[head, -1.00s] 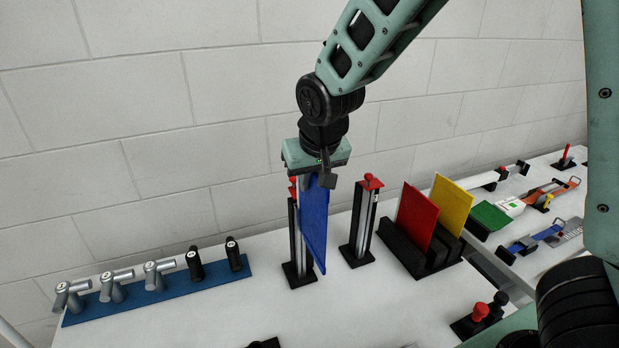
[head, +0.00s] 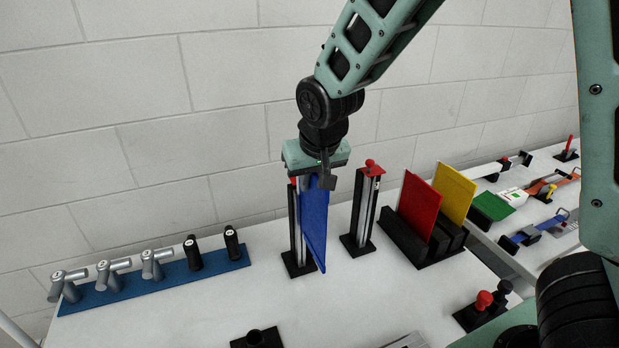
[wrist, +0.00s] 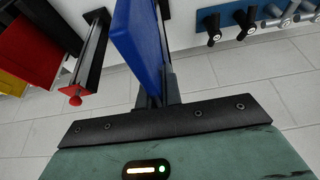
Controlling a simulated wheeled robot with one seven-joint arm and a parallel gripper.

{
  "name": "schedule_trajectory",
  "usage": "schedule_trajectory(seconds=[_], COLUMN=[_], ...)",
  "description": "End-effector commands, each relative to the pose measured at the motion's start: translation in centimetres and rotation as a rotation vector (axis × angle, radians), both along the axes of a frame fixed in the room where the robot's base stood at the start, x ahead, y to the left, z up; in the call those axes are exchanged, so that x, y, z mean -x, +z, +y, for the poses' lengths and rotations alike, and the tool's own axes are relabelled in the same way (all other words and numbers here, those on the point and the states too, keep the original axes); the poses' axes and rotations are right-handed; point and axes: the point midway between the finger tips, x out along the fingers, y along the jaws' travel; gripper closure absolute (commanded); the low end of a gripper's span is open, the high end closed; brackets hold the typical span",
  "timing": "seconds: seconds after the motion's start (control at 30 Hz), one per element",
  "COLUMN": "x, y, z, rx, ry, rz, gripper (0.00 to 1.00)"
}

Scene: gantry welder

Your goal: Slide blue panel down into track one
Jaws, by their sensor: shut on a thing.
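A blue panel (head: 315,228) hangs upright from my gripper (head: 319,180), which is shut on its top edge. The panel (wrist: 139,40) also shows in the wrist view, clamped between the fingers (wrist: 157,90). In the head view it hangs in front of and beside the left track post (head: 294,225), a black post with a silver rail and a red top; I cannot tell whether they touch. A second such post (head: 361,213) with a red knob stands to the right, apart from the panel. Which post belongs to track one cannot be told.
A black slotted rack (head: 408,240) holds a red panel (head: 421,206) and a yellow panel (head: 453,193) on the right. A blue strip (head: 150,285) with several torch-like handles lies on the left. Red and black knobs (head: 484,300) stand at front right.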

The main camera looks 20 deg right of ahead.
Motion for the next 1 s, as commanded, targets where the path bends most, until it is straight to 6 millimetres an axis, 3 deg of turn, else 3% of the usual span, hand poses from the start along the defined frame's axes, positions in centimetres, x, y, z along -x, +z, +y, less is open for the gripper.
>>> schedule_trajectory(seconds=[1.0], x=[0.0], y=[-4.0], z=[0.0], rx=[0.0], ry=[0.0], rz=[0.0], gripper=[1.0])
